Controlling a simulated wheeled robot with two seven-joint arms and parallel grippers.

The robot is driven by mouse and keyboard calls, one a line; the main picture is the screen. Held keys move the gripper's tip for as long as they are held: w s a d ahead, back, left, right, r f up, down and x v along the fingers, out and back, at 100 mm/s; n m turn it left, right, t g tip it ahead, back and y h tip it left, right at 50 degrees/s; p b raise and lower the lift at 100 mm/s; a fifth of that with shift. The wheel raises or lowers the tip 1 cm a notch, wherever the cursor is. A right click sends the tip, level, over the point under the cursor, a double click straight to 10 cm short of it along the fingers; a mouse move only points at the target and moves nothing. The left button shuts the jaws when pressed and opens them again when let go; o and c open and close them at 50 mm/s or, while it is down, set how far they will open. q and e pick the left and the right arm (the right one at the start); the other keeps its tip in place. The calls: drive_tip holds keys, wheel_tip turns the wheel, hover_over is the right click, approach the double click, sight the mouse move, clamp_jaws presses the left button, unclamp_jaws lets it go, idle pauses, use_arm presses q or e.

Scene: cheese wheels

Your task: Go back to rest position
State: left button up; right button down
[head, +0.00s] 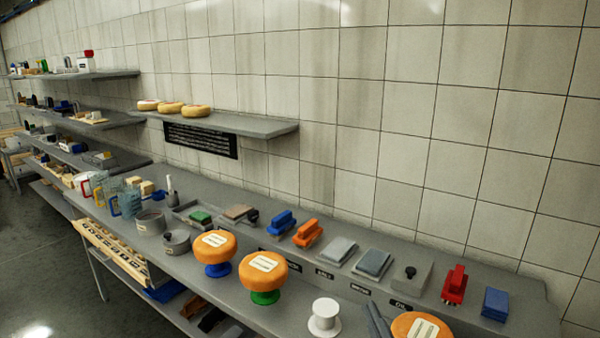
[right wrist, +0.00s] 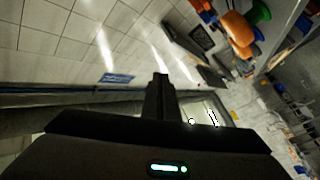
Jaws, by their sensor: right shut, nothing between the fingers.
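My right gripper (head: 375,318) shows at the bottom edge of the head view, only its dark fingertips in sight. It is shut with nothing in it, between the white stand and the orange cheese wheel at the lower right. In the right wrist view its closed fingers (right wrist: 160,92) point up the picture. My left gripper is not in view. An orange cheese wheel (head: 214,241) sits on a blue stand, and another (head: 263,268) on a green stand. A third orange wheel (head: 419,326) is cut off by the bottom edge. The white stand (head: 324,316) is empty.
The grey counter (head: 215,291) runs along a tiled wall. Along its back lie blue (head: 281,222), orange (head: 307,233) and red (head: 454,284) tools, grey pads and a blue block (head: 495,304). Three yellow wheels (head: 170,107) sit on a wall shelf (head: 255,125). Metal pots (head: 176,242) stand left.

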drive_tip(key=s+d+f+m+g+h, duration=0.2)
drive_tip(key=s+d+f+m+g, duration=0.15)
drive_tip(key=f, duration=0.65)
drive_tip(key=s+d+f+m+g+h, duration=0.25)
drive_tip(key=s+f+g, duration=0.2)
drive_tip(key=f, duration=0.45)
drive_tip(key=s+d+f+m+g, duration=0.1)
drive_tip(key=s+f+g, duration=0.3)
drive_tip(key=s+f, duration=0.5)
drive_tip(key=s+d+f+m+g, duration=0.15)
drive_tip(key=s+f+g, duration=0.3)
drive_tip(key=s, duration=0.85)
wheel_tip(320, 180, down, 28)
drive_tip(key=g, duration=0.1)
drive_tip(key=s+d+f+n+g+b, duration=0.1)
drive_tip(key=s+d+f, duration=0.2)
drive_tip(key=s+f, duration=1.6)
drive_tip(key=shift+s+d+f+b, duration=0.2)
drive_tip(key=shift+f+b, duration=0.15)
drive_tip(key=shift+f, duration=0.15)
drive_tip(key=shift+g, duration=0.25)
